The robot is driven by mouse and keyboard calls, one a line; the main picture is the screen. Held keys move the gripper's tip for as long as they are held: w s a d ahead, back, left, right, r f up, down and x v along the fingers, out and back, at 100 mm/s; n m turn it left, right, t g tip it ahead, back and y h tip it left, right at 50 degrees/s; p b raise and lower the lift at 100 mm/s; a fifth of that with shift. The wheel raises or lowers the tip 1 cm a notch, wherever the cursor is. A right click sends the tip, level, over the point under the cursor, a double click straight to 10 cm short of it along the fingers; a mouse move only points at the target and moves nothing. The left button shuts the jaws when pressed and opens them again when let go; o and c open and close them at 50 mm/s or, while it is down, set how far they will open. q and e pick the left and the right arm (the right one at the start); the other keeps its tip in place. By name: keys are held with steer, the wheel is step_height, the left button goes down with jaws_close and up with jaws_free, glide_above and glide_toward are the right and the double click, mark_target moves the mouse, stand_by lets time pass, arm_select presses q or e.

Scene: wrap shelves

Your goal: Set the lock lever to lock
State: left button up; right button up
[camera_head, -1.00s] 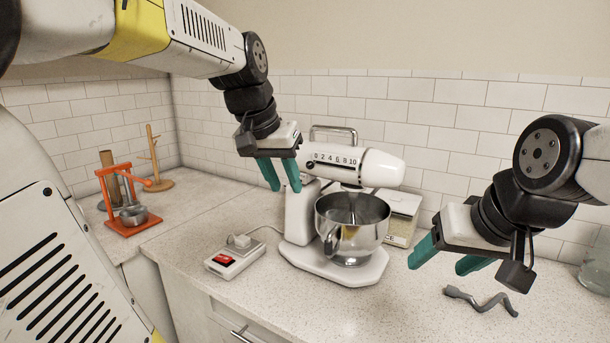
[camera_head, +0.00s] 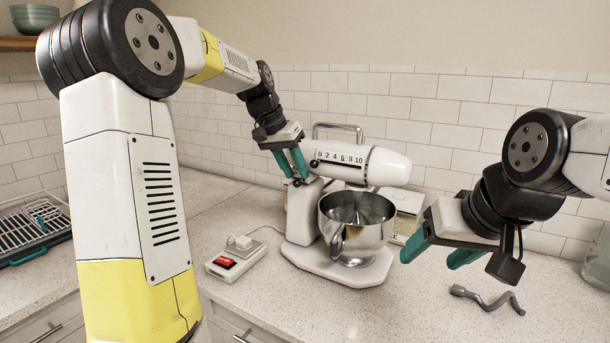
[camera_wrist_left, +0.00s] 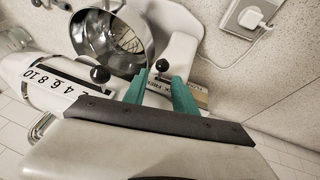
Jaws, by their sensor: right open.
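The white stand mixer (camera_head: 370,163) with its steel bowl (camera_head: 355,225) stands on the counter. Its black-knobbed lock lever (camera_wrist_left: 162,65) is on the mixer's side, by a label partly hidden behind a finger. A second black knob (camera_wrist_left: 100,74) is beside the speed numbers. My left gripper (camera_head: 294,175) is at the mixer's neck, pointing down. Its two green fingers are apart, and in the left wrist view the lever knob shows between or just beyond the fingertips; I cannot tell if they touch it. My right gripper (camera_head: 432,258) is open and empty, right of the bowl.
A white box with a red switch (camera_head: 224,262) and a plugged-in cord sits left of the mixer. A grey twisted hook (camera_head: 488,299) lies on the counter at right. A scale-like box (camera_head: 410,205) is behind the bowl. A dish rack (camera_head: 35,230) is at far left.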

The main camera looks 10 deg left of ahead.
arm_select(q)
steer(key=shift+x, duration=0.95)
jaws_close()
steer(key=shift+s+f, duration=0.1)
steer(key=shift+f, duration=0.15)
stand_by(0.5)
